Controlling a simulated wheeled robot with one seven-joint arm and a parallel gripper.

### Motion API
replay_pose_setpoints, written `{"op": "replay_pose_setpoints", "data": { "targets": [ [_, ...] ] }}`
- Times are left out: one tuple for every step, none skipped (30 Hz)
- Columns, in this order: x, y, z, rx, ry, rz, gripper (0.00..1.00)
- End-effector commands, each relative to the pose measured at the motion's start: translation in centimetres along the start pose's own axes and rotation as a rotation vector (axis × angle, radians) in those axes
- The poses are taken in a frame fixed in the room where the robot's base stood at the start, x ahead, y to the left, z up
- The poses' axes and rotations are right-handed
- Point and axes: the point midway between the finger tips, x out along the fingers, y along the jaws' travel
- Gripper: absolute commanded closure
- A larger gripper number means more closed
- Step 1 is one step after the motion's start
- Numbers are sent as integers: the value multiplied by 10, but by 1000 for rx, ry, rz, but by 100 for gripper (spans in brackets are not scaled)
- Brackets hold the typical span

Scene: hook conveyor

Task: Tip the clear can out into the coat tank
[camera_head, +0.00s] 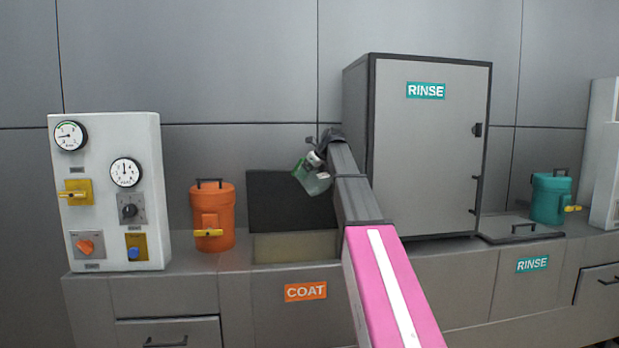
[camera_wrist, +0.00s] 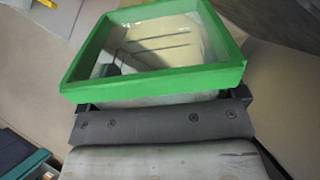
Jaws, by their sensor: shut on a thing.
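The clear can (camera_head: 316,183) is held tilted in the air, its green rim toward the upper left. In the wrist view its green square rim (camera_wrist: 84,64) fills the upper middle, and a pale surface with dark lines shows through its opening. My gripper (camera_head: 322,158) is shut on the can; its fingertips are mostly hidden. The coat tank (camera_head: 293,247) is the open pale-walled basin in the counter above the orange COAT label (camera_head: 305,291). The can is above the tank's right part, in front of its dark raised lid (camera_head: 285,200). I cannot tell whether anything is in the can.
An orange drum (camera_head: 212,225) with a yellow tap stands left of the tank. A white panel (camera_head: 108,200) with gauges and knobs is at far left. The tall grey RINSE cabinet (camera_head: 430,160) stands close right of my arm. A teal drum (camera_head: 549,200) is farther right.

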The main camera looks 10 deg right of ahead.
Motion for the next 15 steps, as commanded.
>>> {"op": "replay_pose_setpoints", "data": {
  "targets": [
    [-3,2,-2,2,-64,-1,58],
    [-5,2,-1,3,-104,-1,58],
    [-7,2,1,2,-157,0,58],
    [-9,1,2,3,-197,-1,58],
    [-10,1,4,3,-235,0,58],
    [-12,2,5,3,-285,-1,58],
    [-13,2,7,3,-321,0,58],
    [-14,1,8,2,-357,0,58],
    [-16,1,10,3,-404,-1,58],
    [-16,1,13,2,-438,0,58],
    [-17,0,15,3,-471,1,58],
    [-18,0,18,3,-514,0,58],
    [-18,0,20,2,-546,1,58],
    [-19,0,22,3,-578,0,58],
    [-20,0,25,2,-618,-1,58]
  ]
}}
